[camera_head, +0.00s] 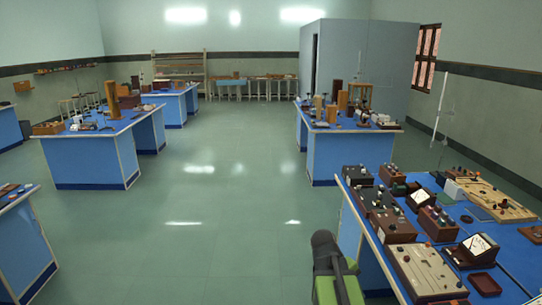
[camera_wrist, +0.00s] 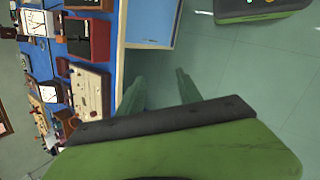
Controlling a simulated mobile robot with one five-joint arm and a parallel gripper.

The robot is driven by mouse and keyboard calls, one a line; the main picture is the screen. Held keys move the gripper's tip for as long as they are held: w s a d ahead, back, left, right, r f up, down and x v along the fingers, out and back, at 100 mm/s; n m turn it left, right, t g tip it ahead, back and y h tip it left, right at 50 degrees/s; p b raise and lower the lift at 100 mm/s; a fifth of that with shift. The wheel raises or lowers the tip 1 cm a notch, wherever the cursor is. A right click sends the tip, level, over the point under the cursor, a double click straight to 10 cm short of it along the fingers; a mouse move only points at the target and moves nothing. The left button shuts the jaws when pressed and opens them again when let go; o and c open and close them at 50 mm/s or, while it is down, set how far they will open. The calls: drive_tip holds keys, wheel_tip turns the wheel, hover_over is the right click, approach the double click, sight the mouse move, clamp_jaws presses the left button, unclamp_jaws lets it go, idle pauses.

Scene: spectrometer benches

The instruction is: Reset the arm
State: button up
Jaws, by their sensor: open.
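My gripper (camera_wrist: 160,78) shows in the wrist view with its two greenish fingers apart and nothing between them. Beyond the fingers are the bare floor and the side of a blue bench (camera_wrist: 150,22). In the head view, a dark and green part of my arm rises at the bottom, beside the near right bench (camera_head: 348,210). The fingers cannot be made out in that view.
The near right bench holds several wooden instrument boxes, meters (camera_head: 478,246) and a long panel (camera_head: 424,272). More blue benches stand at the middle right (camera_head: 335,155) and left (camera_head: 85,163). The green floor (camera_head: 215,205) between them is clear.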

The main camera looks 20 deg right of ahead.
drive_tip(key=w+a+f+t+y, duration=0.1)
drive_tip(key=w+a+f+y, duration=0.1)
drive_tip(key=a, duration=1.1)
drive_tip(key=w+a+f+m+t+y, duration=0.1)
drive_tip(key=w+a+y, duration=0.2)
drive_tip(key=a, duration=1.1)
drive_tip(key=shift+f+t+b, duration=0.3)
drive_tip(key=shift+f+b, duration=0.05)
drive_tip(key=shift+d, duration=0.15)
drive_tip(key=shift+c, duration=0.6)
